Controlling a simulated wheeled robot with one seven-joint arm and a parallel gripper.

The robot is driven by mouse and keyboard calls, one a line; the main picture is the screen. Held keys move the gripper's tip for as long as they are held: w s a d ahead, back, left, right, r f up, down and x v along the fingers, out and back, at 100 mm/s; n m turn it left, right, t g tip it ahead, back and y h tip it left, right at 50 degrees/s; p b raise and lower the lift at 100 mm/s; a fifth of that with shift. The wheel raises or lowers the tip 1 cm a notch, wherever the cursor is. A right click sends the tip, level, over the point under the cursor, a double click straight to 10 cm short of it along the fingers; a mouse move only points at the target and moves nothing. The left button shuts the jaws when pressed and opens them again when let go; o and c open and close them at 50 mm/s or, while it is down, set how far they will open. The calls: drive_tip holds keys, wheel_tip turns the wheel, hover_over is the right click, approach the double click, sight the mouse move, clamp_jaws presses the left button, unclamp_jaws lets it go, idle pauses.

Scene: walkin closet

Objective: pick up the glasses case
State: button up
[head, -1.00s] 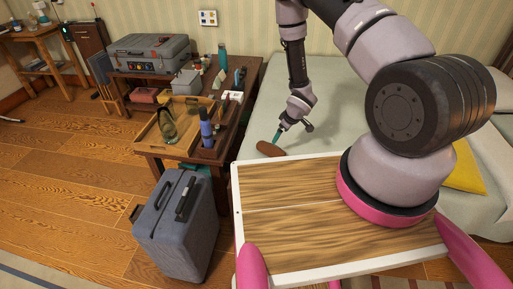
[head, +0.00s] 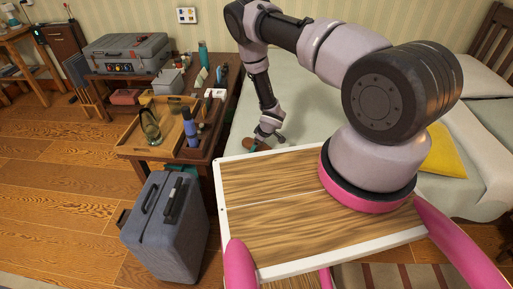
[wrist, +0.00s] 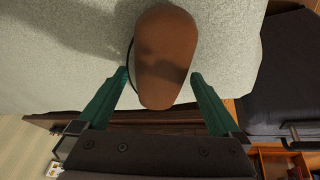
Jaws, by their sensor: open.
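The glasses case looks to be the brown, rounded, elongated object (wrist: 165,55) lying on the pale bed in the wrist view. In the head view only part of it (head: 247,144) shows beside my gripper, at the bed's near left edge. My gripper (wrist: 162,78) is open, with one green finger on each side of the case's near end. There is a gap on both sides, and the case looks untouched. In the head view my gripper (head: 258,142) is low over the bed and partly hides the case.
The pale bed (head: 305,95) is mostly clear, with a yellow pillow (head: 443,155) at right. A crowded wooden table with a tray (head: 160,142) stands left of the bed. A grey suitcase (head: 165,228) stands on the floor in front of it.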

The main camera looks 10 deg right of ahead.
drive_tip(key=shift+f, duration=0.1)
drive_tip(key=shift+c, duration=0.3)
drive_tip(key=c, duration=1.3)
drive_tip(key=shift+o, duration=0.2)
drive_tip(key=shift+w, duration=0.1)
